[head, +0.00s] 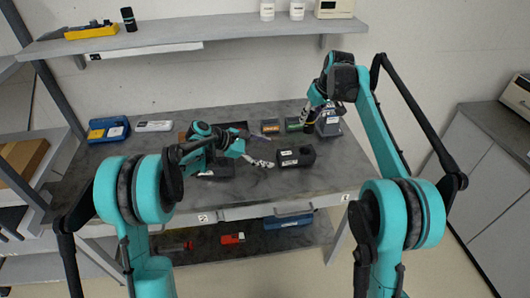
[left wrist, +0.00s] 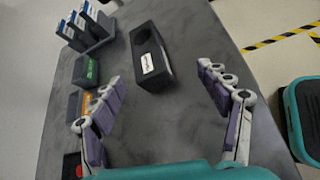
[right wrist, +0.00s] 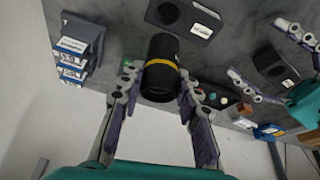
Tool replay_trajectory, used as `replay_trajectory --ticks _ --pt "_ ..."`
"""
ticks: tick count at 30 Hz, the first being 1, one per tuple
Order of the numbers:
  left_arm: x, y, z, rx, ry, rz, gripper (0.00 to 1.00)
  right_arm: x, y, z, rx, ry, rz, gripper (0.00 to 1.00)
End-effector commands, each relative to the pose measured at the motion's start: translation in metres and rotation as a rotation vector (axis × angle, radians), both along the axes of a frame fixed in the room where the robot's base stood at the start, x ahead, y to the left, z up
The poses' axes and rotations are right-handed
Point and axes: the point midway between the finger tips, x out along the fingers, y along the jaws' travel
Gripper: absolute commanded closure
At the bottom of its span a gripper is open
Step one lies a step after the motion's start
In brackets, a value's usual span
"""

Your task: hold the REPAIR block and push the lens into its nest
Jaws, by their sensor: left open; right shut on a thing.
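A dark block (head: 297,156) with a round opening and a white label lies on the grey bench; its lettering is too small to read. It also shows in the left wrist view (left wrist: 152,58) and at the top of the right wrist view (right wrist: 188,14). My left gripper (head: 262,161) is open, fingers pointing at the block, one on either side in its wrist view, apart from it. My right gripper (right wrist: 155,78) is shut on the lens (right wrist: 161,62), a black cylinder with a yellow ring, held above the bench near the block.
A second dark block with a round opening (right wrist: 272,66) lies near my left gripper. Green-labelled (left wrist: 86,70) and orange-labelled (left wrist: 73,104) boxes and a stand of blue-white boxes (right wrist: 76,46) are behind. A shelf (head: 180,38) hangs above. The bench's front right is clear.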

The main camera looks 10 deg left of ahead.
Motion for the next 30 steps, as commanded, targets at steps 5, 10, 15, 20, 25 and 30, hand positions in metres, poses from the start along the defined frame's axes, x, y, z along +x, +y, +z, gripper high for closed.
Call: replay_trajectory --ticks 5,10,15,20,25,30 --pt "0.025 0.005 -0.024 -0.161 0.119 0.054 0.24 0.0 0.0 0.0 0.0 0.0 0.0 1.0" --pt "0.034 0.007 -0.035 -0.237 0.178 0.074 0.24 0.0 0.0 0.0 0.0 0.0 0.0 1.0" --pt "0.038 -0.002 -0.041 -0.254 0.192 0.076 0.24 0.0 0.0 0.0 0.0 0.0 0.0 1.0" --pt "0.046 -0.025 -0.05 -0.252 0.191 0.074 0.24 0.0 0.0 0.0 0.0 0.0 0.0 1.0" --pt "0.058 -0.055 -0.064 -0.251 0.189 0.074 0.24 0.0 0.0 0.0 0.0 0.0 0.0 1.0" --pt "0.067 -0.079 -0.075 -0.251 0.189 0.076 0.24 0.0 0.0 0.0 0.0 0.0 0.0 1.0"
